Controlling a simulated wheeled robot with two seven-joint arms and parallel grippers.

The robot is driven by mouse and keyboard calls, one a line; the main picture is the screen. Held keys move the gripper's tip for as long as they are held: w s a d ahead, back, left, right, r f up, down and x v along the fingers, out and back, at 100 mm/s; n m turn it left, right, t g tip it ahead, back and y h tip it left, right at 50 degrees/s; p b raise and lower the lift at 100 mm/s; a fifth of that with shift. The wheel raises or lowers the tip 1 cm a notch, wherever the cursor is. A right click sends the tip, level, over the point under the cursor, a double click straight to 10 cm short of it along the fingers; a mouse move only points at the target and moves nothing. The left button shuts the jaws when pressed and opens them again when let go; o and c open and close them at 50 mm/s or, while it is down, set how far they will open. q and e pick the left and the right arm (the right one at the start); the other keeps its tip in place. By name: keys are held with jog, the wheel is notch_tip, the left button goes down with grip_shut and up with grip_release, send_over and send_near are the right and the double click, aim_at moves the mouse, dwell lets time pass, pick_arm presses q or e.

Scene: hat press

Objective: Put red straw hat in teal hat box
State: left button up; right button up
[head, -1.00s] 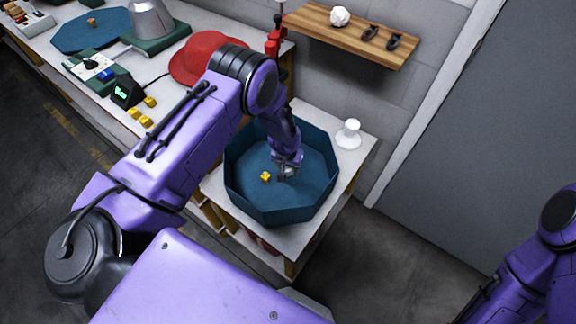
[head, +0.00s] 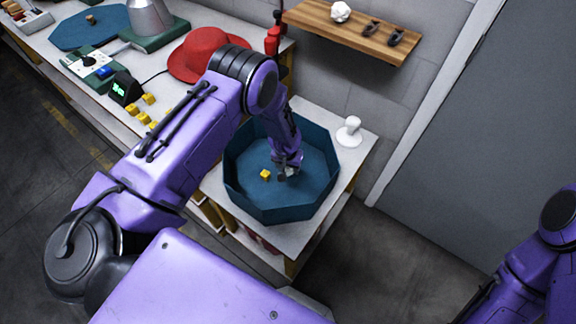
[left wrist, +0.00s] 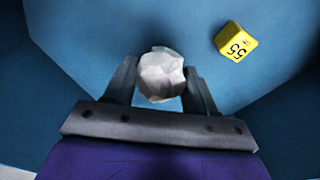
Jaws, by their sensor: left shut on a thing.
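The red straw hat (head: 205,55) lies on the long workbench, partly hidden behind my left arm. The teal hat box (head: 245,207) is an open octagonal box on the lower table at the bench's end. My left gripper (head: 287,174) is down inside the box, close to its floor. In the left wrist view its fingers are shut on a white, crumpled-looking ball (left wrist: 160,75). A yellow cube (head: 265,175) lies on the box floor beside the gripper; its number shows in the left wrist view (left wrist: 236,41). My right arm shows at the lower right, its gripper out of frame.
A teal octagonal lid (head: 90,28) with a knob lies on the bench near a grey cone-shaped press (head: 150,18). Several yellow cubes (head: 148,99) sit near the bench's front edge. A white stand (head: 349,131) is behind the box. A wooden shelf (head: 345,33) hangs above.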

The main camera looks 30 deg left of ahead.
pick_arm(q)
jog(key=o, duration=1.2)
jog(key=shift+c, duration=0.2)
jog(key=shift+r, duration=0.1)
jog(key=r, duration=0.3)
jog(key=s+r, duration=0.1)
jog(key=r, duration=0.3)
jog(key=r+b, duration=0.1)
jog(key=r, duration=0.2)
jog(key=shift+s+d+r, duration=0.1)
jog(key=shift+s+r, duration=0.05)
jog(key=shift+s, duration=0.15)
